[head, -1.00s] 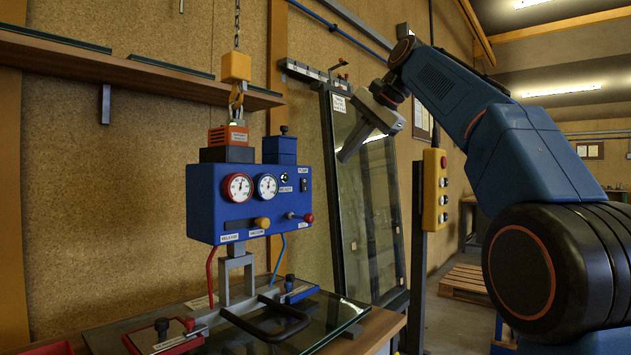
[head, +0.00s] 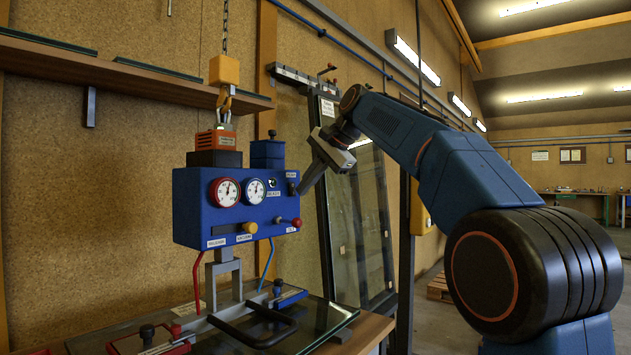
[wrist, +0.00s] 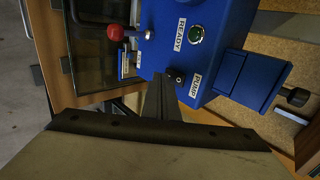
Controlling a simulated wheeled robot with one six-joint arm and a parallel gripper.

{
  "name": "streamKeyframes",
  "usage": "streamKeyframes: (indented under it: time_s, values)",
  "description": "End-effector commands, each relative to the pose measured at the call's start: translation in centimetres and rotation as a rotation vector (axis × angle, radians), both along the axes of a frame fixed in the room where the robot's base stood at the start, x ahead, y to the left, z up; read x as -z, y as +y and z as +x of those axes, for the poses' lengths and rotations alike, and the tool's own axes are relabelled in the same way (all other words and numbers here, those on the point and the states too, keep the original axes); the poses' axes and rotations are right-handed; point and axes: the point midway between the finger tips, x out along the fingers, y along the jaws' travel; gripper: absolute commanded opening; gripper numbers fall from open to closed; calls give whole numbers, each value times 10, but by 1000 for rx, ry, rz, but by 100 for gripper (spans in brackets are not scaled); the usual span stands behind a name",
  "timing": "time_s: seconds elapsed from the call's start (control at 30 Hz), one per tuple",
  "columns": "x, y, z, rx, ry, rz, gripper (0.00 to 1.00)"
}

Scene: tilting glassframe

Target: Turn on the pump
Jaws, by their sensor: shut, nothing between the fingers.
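The blue pump box (head: 215,228) hangs from a chain hoist over the bench. Its black pump switch (head: 292,188) sits at the right of the front face, under a PUMP label. In the wrist view the switch (wrist: 176,78) is beside the fingertips, next to the PUMP label (wrist: 195,84). My gripper (head: 303,190) is shut and empty, its tips just in front of the switch. It also shows in the wrist view (wrist: 158,80). I cannot tell whether the tips touch it. The READY lamp (wrist: 196,35) looks dark green and unlit.
A red-knobbed lever (head: 296,222) and a yellow knob (head: 250,227) stick out below the two gauges. A suction frame with a black handle (head: 262,335) hangs under the box over glass. Tall glass panes (head: 350,220) lean on a rack at the right.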

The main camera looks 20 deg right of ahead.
Motion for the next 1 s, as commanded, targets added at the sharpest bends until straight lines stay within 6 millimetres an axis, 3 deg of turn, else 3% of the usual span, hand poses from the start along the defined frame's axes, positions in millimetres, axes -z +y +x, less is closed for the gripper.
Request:
streamKeyframes:
  time_s: [1.0]
  values:
    - [12,11,15,0,2,0,0]
